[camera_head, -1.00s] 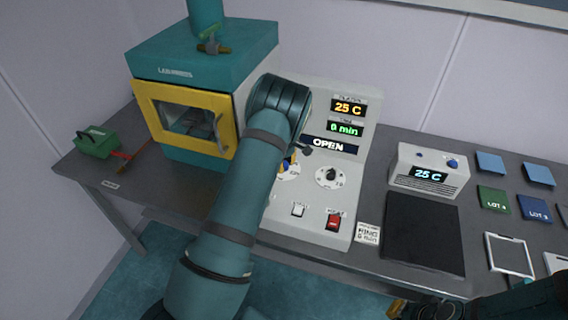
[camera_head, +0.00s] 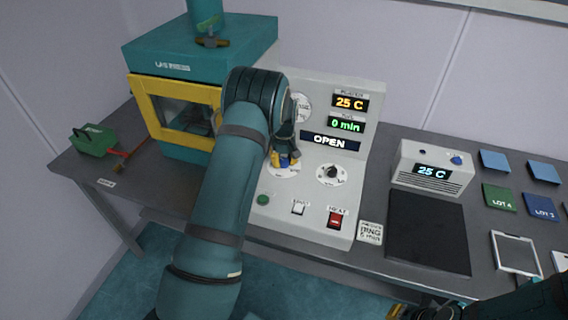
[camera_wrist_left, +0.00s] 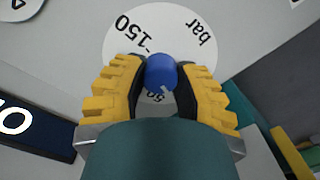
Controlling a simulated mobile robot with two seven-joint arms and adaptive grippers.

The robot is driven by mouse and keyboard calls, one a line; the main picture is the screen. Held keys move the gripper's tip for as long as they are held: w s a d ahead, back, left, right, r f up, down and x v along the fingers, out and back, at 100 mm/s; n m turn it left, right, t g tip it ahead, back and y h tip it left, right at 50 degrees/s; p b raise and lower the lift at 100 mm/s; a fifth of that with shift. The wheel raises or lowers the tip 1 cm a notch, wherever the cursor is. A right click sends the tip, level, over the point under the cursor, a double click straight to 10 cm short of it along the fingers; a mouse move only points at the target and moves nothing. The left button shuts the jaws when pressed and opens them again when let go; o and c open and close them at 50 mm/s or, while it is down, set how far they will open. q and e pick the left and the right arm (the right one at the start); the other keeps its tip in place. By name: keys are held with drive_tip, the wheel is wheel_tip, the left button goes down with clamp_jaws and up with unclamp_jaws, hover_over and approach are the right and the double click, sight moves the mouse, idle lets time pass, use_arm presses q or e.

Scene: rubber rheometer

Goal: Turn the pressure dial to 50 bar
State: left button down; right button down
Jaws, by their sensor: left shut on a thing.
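The pressure dial is a blue knob (camera_wrist_left: 160,72) on a round white plate (camera_wrist_left: 125,40) marked "150", "50" and "bar" in the left wrist view. My left gripper (camera_wrist_left: 160,80) is shut on the knob, with a yellow-backed finger on either side. The knob's white mark points toward the "50", which is partly hidden by the knob and gripper. In the head view, my left gripper (camera_head: 285,160) covers most of the knob, and the dial plate (camera_head: 284,174) shows below it. My right gripper (camera_head: 430,312) is cut off at the bottom edge; its fingers are unclear.
The grey control panel (camera_head: 285,220) also has a black-knobbed dial (camera_head: 332,173), a red switch (camera_head: 337,217) and a green button (camera_head: 263,199). Its display (camera_head: 330,141) reads "OPEN". The teal press (camera_head: 175,55) stands left, and a small heater (camera_head: 430,170) stands right.

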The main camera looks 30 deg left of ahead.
sight(284, 160)
use_arm(q)
drive_tip(key=m+b, duration=0.1)
drive_tip(key=m, duration=0.2)
drive_tip(key=shift+m, duration=0.3)
drive_tip(key=shift+m+b, duration=0.55)
drive_tip(key=shift+m, duration=1.15)
drive_tip(key=c, duration=0.6)
unclamp_jaws()
wheel_tip(284, 160, up, 12)
